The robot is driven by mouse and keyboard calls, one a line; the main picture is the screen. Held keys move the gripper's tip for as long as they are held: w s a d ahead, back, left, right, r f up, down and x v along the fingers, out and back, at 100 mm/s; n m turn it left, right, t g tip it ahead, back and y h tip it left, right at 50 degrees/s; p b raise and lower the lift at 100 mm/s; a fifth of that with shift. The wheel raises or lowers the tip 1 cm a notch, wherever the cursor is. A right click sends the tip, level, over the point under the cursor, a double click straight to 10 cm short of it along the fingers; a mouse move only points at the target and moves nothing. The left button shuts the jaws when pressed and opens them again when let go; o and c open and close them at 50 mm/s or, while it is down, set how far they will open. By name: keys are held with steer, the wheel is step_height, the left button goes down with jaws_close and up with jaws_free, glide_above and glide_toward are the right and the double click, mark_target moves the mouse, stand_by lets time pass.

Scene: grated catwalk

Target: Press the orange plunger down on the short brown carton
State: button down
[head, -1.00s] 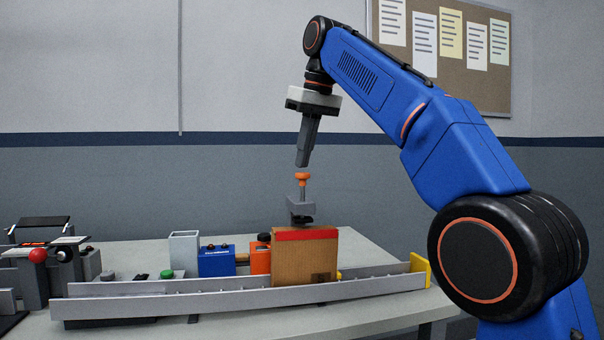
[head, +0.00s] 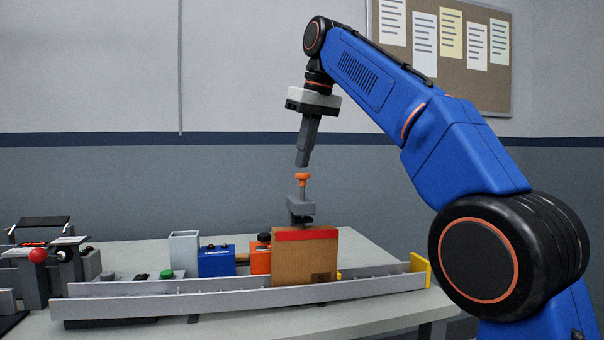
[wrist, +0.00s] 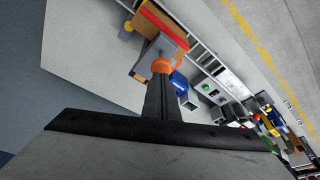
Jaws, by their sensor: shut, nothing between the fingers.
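The short brown carton (head: 305,264) with a red strip along its top stands upright at the rail on the table. The orange plunger (head: 302,177) sticks up from a grey stamp-like head (head: 301,207) just behind and above the carton's left part. My gripper (head: 302,164) is shut and empty, pointing down just above the plunger's orange knob. In the head view a small gap seems to show between fingertips and knob. In the wrist view the fingers (wrist: 161,78) overlap the orange knob (wrist: 161,66), so contact cannot be told there. The carton's red strip (wrist: 166,23) shows beyond it.
A long grey conveyor rail (head: 180,300) runs along the table front, with a yellow end piece (head: 420,266). A blue box (head: 216,261), an orange device (head: 260,258) and a grey open container (head: 184,252) stand left of the carton. The table's back right is clear.

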steer(key=shift+f, duration=0.2)
steer(key=shift+f, duration=1.15)
